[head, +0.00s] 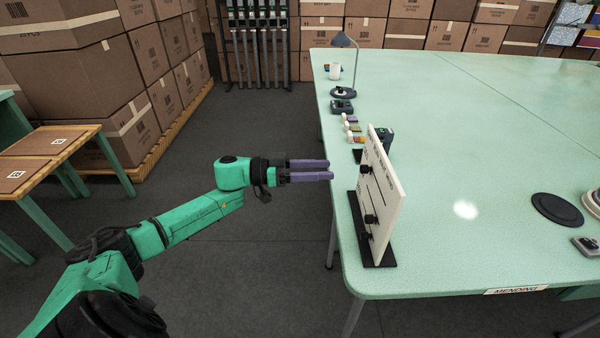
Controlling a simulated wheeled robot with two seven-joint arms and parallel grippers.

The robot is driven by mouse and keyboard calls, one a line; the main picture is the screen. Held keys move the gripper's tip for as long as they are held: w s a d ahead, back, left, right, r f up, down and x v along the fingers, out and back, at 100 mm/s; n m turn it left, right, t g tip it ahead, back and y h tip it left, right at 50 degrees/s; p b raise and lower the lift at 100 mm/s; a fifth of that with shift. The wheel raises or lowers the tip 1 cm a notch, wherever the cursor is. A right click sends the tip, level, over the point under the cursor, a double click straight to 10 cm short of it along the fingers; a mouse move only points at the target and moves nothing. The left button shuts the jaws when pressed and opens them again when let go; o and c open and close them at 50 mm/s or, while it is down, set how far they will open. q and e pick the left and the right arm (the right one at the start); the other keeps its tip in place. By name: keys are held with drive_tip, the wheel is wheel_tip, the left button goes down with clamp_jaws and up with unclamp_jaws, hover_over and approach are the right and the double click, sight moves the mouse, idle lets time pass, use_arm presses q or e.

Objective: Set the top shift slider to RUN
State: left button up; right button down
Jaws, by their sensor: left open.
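A white upright board (388,200) stands on a black base (378,256) at the left edge of the pale green table. It is seen at a steep angle, so its lettering, including RUN, is not readable. Dark knobs stick out of its face. The highest, which looks like the top slider's knob (365,170), is on the far side. A lower knob (371,219) is on the near side. My left gripper (330,169) has purple fingers pointing right, apart and empty, left of the board and not touching it. My right gripper is out of view.
The green table (480,130) is mostly clear right of the board. A lamp (343,92), small coloured items and a dark device (385,136) stand behind the board. A dark disc (557,209) lies at right. Stacked cartons (150,60) fill the back left.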

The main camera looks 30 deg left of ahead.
use_arm(q)
drive_tip(key=v, duration=0.5)
drive_tip(key=shift+s+a, duration=0.1)
drive_tip(key=shift+a, duration=0.2)
drive_tip(key=w+a+f+n+t+y, duration=0.1)
drive_tip(key=a+f+n+t+y, duration=0.2)
drive_tip(key=f, duration=0.4)
drive_tip(key=w+a+f+n+t+y, duration=0.2)
drive_tip(key=a+f+y, duration=0.2)
drive_tip(key=a+f, duration=0.15)
drive_tip(key=s+a+f+n+g+y+p, duration=0.15)
drive_tip(key=s+f+y, duration=0.25)
drive_tip(key=f, duration=0.7)
drive_tip(key=s+a+f+n+g+y, duration=0.25)
drive_tip(key=s+f, duration=0.25)
drive_tip(key=f, duration=0.7)
drive_tip(key=s+d+f+g+y, duration=0.1)
drive_tip(key=s+d+f+g, duration=0.2)
drive_tip(key=s+f, duration=0.5)
drive_tip(key=s+d+f+g+y, duration=0.1)
drive_tip(key=s+d+f+g, duration=0.15)
drive_tip(key=s+f, duration=0.55)
drive_tip(key=s+d+f+m+g, duration=0.1)
drive_tip(key=s+d+f+g, duration=0.1)
drive_tip(key=s+d, duration=0.3)
drive_tip(key=s+d+f+m+g+p, duration=0.1)
drive_tip(key=s+d+f+g, duration=0.2)
drive_tip(key=s, duration=0.9)
drive_tip(key=shift+d+f+h, duration=0.35)
drive_tip(key=shift+d, duration=0.85)
